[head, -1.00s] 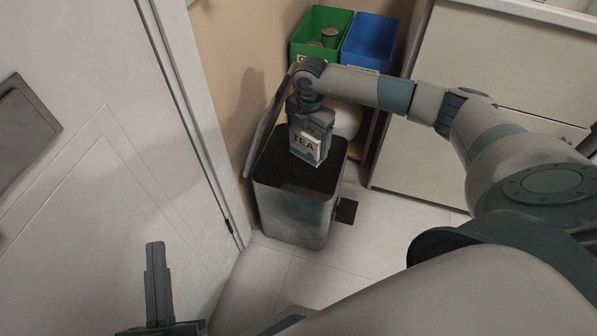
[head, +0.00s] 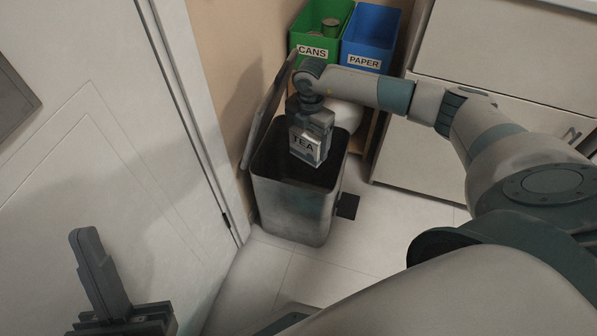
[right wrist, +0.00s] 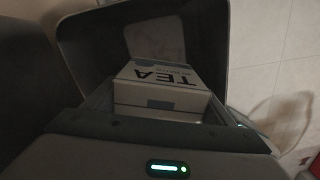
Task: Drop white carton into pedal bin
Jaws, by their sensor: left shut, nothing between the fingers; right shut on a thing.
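The white carton (head: 306,147), marked TEA, is held over the open mouth of the pedal bin (head: 290,212). My right gripper (head: 309,132) is shut on the carton and points down. In the right wrist view the carton (right wrist: 165,88) sits between the fingers, with the bin's inner walls (right wrist: 205,40) around and beyond it. The bin's lid (head: 268,108) stands raised at the back left. The bin's inside looks dark. My left gripper (head: 100,275) is shut and empty at the lower left, well away from the bin.
A green bin (head: 318,42) labelled CANS, with cans in it, and a blue bin (head: 368,40) labelled PAPER stand behind. A white door (head: 110,150) is on the left, and a pale cabinet (head: 490,130) on the right. The tiled floor (head: 285,275) in front is clear.

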